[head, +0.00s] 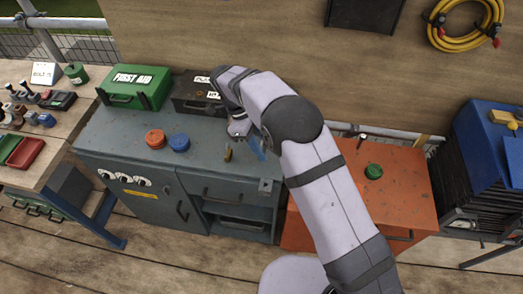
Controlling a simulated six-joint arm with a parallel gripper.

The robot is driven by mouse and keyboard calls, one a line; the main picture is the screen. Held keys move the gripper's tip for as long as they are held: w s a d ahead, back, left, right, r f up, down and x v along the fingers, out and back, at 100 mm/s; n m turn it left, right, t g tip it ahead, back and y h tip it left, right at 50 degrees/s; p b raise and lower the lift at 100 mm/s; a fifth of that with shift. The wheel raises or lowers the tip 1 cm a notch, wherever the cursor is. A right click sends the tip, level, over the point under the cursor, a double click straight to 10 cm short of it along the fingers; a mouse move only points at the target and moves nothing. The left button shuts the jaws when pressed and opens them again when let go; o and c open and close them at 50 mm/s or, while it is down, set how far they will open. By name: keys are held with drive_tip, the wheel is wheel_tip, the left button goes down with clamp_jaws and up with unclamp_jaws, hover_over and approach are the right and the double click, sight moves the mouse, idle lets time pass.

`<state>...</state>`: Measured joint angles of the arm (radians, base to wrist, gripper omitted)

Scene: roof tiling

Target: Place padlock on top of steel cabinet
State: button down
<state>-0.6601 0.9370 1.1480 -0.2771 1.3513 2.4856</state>
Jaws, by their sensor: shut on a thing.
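The steel cabinet (110,136) is the grey-blue unit in the middle left, with a flat top, dials on its front and an open shelf. My gripper (236,139) is over the right part of its top, partly hidden by my own arm. It is shut on a small brass-coloured piece, which I take for the padlock (228,155). The padlock is at or just above the cabinet top; I cannot tell whether it touches. A small blue piece (257,149) shows just right of the gripper; its nature is unclear.
An orange roll (155,138) and a blue roll (179,142) sit on the cabinet top left of the padlock. A green first aid box (135,88) and a black case (192,95) stand at its back. An orange cabinet (405,186) stands to the right.

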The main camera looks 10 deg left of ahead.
drive_tip(key=shift+f+p, duration=0.65)
drive_tip(key=shift+f, duration=1.3)
drive_tip(key=shift+f, duration=0.15)
drive_tip(key=c, duration=1.3)
unclamp_jaws()
drive_tip(key=shift+o, duration=0.2)
drive_tip(key=b+v, duration=0.3)
drive_tip(key=v, duration=0.9)
